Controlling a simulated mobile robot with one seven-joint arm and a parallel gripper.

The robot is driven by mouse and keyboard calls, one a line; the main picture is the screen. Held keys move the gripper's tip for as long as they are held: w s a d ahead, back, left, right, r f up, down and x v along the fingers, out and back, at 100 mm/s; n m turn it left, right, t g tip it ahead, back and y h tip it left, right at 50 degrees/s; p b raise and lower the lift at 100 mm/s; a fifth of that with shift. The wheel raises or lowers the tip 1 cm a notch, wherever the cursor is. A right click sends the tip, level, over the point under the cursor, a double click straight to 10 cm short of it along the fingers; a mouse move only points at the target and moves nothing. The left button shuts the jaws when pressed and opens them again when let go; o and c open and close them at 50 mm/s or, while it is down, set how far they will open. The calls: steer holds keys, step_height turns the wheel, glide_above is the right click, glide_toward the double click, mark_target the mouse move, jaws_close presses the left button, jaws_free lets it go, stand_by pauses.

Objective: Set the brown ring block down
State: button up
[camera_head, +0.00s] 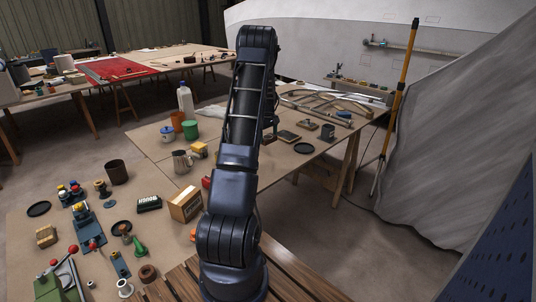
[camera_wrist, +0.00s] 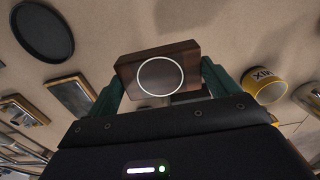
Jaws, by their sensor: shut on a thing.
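The brown ring block (camera_wrist: 128,70), a dark wooden block with a white ring on its face, shows in the wrist view. My gripper (camera_wrist: 160,82) is shut on it, with a green finger at each side. Brown tabletop (camera_wrist: 110,22) lies beyond the block; I cannot tell how large the gap between them is. In the head view my arm reaches over the far part of the worktable (camera_head: 254,176) and hides most of the gripper and the block.
In the wrist view a black round dish (camera_wrist: 42,30) and framed trays (camera_wrist: 72,95) lie left of the block, and a yellow labelled cup (camera_wrist: 265,90) stands right. Bare tabletop shows around the block.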

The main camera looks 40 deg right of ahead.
step_height(320, 180, down, 11)
steer(key=shift+r, duration=0.15)
stand_by(0.4)
steer(key=shift+f, duration=0.2)
steer(key=o, duration=0.8)
steer(key=shift+o, duration=0.2)
steer(key=shift+r, duration=0.1)
